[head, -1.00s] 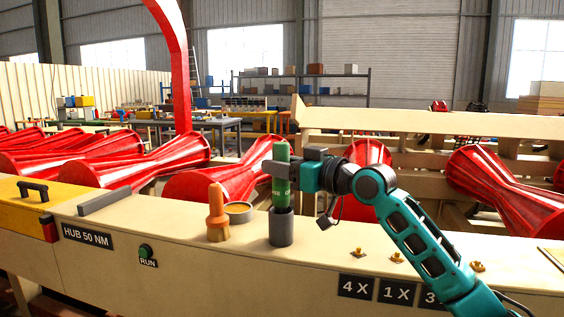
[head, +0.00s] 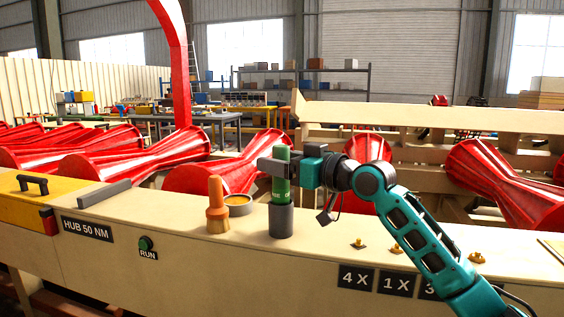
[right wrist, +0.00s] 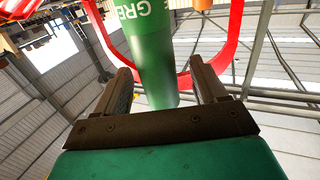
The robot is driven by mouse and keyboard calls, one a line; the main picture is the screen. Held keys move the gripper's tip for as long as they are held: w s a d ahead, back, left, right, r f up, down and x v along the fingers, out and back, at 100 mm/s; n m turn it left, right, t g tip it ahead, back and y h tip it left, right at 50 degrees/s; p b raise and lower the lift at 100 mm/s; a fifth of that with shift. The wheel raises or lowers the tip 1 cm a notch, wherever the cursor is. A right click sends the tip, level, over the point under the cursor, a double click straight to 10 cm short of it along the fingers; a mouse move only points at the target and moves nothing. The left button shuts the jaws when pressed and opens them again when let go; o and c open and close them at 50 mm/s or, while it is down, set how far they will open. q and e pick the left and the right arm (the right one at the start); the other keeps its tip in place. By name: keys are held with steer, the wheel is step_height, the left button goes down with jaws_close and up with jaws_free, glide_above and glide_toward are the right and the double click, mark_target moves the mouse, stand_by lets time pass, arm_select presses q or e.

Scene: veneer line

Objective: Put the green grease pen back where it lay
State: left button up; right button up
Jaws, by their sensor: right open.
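The green grease pen (head: 281,190) stands upright with its lower end inside the dark grey cup (head: 281,222) on the cream machine top. My right gripper (head: 273,167) reaches in from the right at the pen's upper part. It is open, with one finger on each side of the pen. In the right wrist view the pen (right wrist: 152,60) with white lettering stands between the two fingers (right wrist: 160,75), with gaps visible beside it. The pen's lower end is hidden by the cup. My left gripper is not in view.
An orange brush (head: 217,207) and a round tin (head: 238,205) stand just left of the cup. Several small brass fittings (head: 396,248) lie along the top to the right. Red rollers (head: 228,165) lie behind.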

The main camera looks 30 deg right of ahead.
steer(key=shift+s+f, duration=0.1)
steer(key=shift+f, duration=0.05)
steer(key=shift+s+d, duration=0.15)
steer(key=shift+s, duration=0.15)
arm_select(q)
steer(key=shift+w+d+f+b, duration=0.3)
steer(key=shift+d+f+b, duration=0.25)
steer(key=shift+b, duration=0.85)
arm_select(e)
steer(key=v, duration=1.2)
